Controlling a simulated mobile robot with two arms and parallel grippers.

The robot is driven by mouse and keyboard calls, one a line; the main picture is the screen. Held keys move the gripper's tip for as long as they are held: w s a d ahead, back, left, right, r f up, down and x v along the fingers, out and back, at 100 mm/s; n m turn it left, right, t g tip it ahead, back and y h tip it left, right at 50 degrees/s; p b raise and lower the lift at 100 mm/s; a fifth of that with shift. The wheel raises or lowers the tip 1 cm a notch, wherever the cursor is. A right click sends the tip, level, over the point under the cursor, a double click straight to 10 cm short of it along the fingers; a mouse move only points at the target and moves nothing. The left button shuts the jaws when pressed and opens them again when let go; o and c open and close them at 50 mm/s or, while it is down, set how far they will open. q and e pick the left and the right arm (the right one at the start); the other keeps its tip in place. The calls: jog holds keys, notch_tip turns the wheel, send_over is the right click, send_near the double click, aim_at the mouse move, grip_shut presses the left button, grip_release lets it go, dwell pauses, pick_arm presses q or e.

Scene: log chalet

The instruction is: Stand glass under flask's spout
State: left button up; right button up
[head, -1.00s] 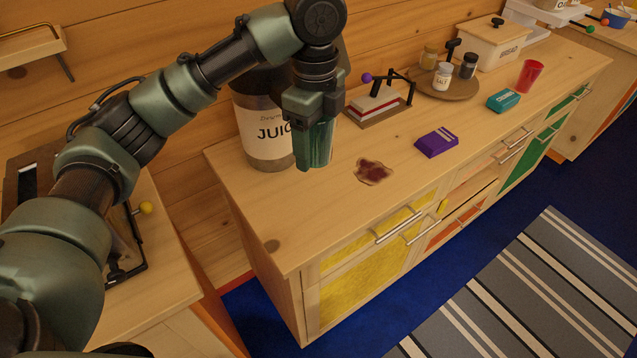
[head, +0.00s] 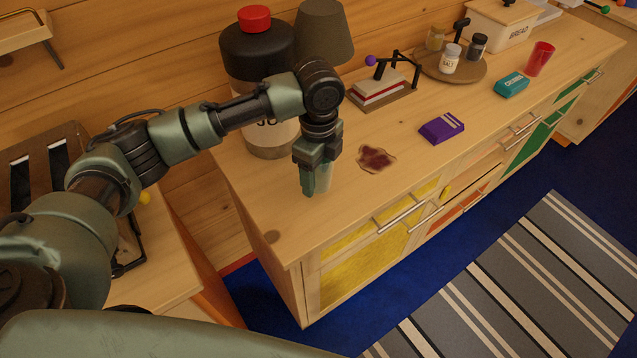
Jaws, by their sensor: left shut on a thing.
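The flask (head: 258,60) is a big juice container with a dark shoulder, a red cap and a pale label. It stands at the back left of the counter, partly behind my left arm. Its spout cannot be made out. My left gripper (head: 315,182) points down in front of the flask, a little to its right, close to the counter top. It is shut on a pale, see-through glass (head: 325,178), mostly hidden by the fingers. I cannot tell whether the glass touches the counter. My right gripper is not in view.
A grey lamp shade (head: 324,32) stands behind. Farther right are a round tray (head: 480,76) with jars, a teal box (head: 511,85) and a red cup (head: 540,58). The counter's front-left corner is clear.

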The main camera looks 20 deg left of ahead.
aim_at(318, 185)
pick_arm(q)
notch_tip(318, 185, down, 4)
jog(key=shift+f, duration=0.1)
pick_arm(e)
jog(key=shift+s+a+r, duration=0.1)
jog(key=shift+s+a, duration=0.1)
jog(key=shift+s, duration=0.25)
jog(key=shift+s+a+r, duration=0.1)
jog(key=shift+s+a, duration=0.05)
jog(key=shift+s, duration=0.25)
pick_arm(q)
jog(key=shift+f, duration=0.15)
jog(key=o, duration=1.5)
jog(key=shift+o, duration=0.2)
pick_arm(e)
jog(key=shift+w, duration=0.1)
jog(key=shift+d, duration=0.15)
pick_arm(q)
jog(key=shift+r, duration=0.2)
notch_tip(318, 185, up, 12)
jog(key=b, duration=0.1)
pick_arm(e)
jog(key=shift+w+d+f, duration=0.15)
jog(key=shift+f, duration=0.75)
